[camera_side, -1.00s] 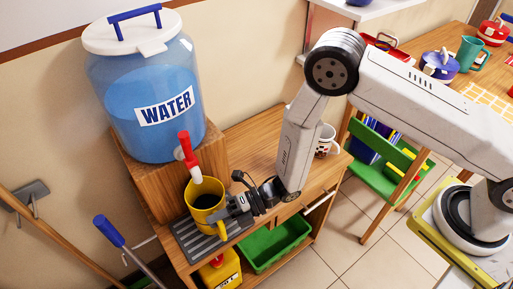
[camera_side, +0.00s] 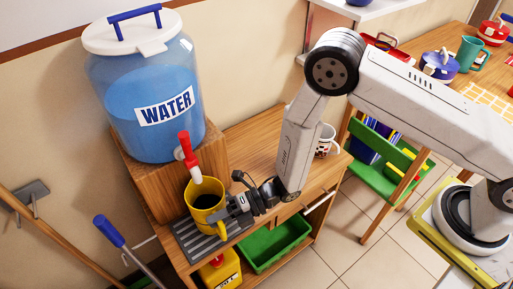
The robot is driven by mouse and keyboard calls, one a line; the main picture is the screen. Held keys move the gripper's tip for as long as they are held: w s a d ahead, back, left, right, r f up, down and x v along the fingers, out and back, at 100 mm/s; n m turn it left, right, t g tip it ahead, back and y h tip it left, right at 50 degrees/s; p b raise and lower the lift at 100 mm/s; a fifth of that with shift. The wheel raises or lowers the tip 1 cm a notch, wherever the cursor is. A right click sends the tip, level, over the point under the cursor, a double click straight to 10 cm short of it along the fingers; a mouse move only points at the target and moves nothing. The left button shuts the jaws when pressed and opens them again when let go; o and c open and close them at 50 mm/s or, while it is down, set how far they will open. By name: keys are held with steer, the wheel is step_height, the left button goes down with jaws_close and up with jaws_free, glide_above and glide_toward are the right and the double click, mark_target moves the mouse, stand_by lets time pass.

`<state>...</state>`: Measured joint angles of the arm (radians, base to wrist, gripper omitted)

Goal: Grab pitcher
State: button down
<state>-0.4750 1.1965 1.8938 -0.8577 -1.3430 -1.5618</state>
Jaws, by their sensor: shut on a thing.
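A yellow pitcher (camera_side: 205,203) with a dark inside stands upright on the grey slatted drip tray (camera_side: 186,243), under the red and white tap (camera_side: 187,154) of the water jug. My gripper (camera_side: 235,207) reaches in from the right and is shut on the pitcher at its right side, by the handle. The fingertips are small and partly hidden against the pitcher. The clear blue water jug (camera_side: 150,85) with a white lid stands on a wooden block behind the pitcher.
A patterned mug (camera_side: 325,141) stands on the wooden cabinet near my forearm. A green bin (camera_side: 277,243) and a yellow bottle (camera_side: 222,272) sit on the shelf below. Mop and broom handles lean at the left. A green chair (camera_side: 385,175) stands at the right.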

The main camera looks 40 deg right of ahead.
steer(key=shift+r, duration=0.2)
stand_by(0.6)
steer(key=shift+r, duration=1.05)
steer(key=f+v, duration=0.2)
steer(key=v, duration=1.5)
steer(key=shift+s+d, duration=0.2)
steer(key=shift+d, duration=0.4)
steer(key=shift+f, duration=0.1)
